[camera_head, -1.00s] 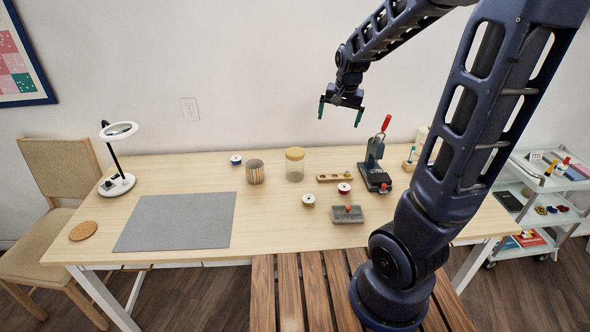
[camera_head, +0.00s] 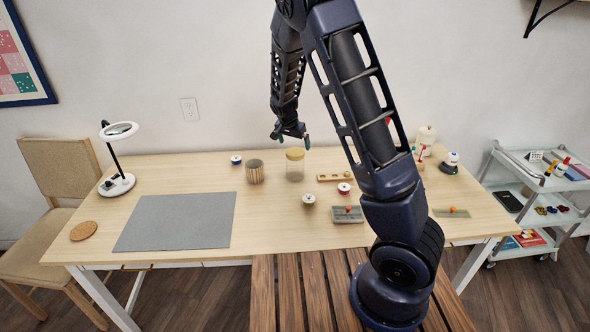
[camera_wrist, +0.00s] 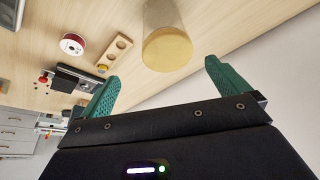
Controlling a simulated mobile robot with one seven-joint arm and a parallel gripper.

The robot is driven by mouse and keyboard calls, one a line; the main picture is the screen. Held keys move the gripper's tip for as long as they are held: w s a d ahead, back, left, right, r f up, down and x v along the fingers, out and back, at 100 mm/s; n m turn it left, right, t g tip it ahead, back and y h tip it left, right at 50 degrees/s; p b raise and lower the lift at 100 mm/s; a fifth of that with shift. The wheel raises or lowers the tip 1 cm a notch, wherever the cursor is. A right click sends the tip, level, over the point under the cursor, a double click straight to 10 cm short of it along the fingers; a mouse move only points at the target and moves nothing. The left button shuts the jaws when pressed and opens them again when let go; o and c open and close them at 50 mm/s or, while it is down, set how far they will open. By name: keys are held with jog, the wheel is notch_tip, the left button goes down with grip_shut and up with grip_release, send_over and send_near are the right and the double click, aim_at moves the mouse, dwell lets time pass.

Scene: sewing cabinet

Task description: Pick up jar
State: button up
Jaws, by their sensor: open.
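The jar (camera_head: 295,168) is clear with a tan-yellow lid and stands upright near the back middle of the table. My gripper (camera_head: 291,139) is open and empty, just above and behind the jar's lid in the head view. In the wrist view the jar's lid (camera_wrist: 167,49) lies beyond and between the two green fingertips (camera_wrist: 160,80), with the clear body stretching away toward the top edge. I see no contact between the fingers and the jar.
A striped cup (camera_head: 255,172) stands left of the jar. A wooden block with holes (camera_head: 334,177) and a red spool (camera_head: 344,188) lie to its right. A spool (camera_head: 308,200) is in front. The grey mat (camera_head: 177,222) is bare. The wall is close behind.

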aim_at(295, 166)
jog(key=shift+w+a+f, duration=0.25)
jog(key=shift+a+f, duration=0.2)
jog(key=shift+f, duration=0.1)
jog(key=shift+w+f, duration=0.1)
jog(key=shift+f, duration=0.1)
jog(key=shift+w+x, duration=0.15)
jog(key=shift+x, duration=2.45)
jog(key=shift+w+x, duration=0.1)
jog(key=shift+x, duration=2.45)
jog(key=shift+d+r, duration=0.1)
jog(key=shift+d, duration=0.05)
jog(key=c, duration=1.6)
jog(key=shift+r, duration=0.1)
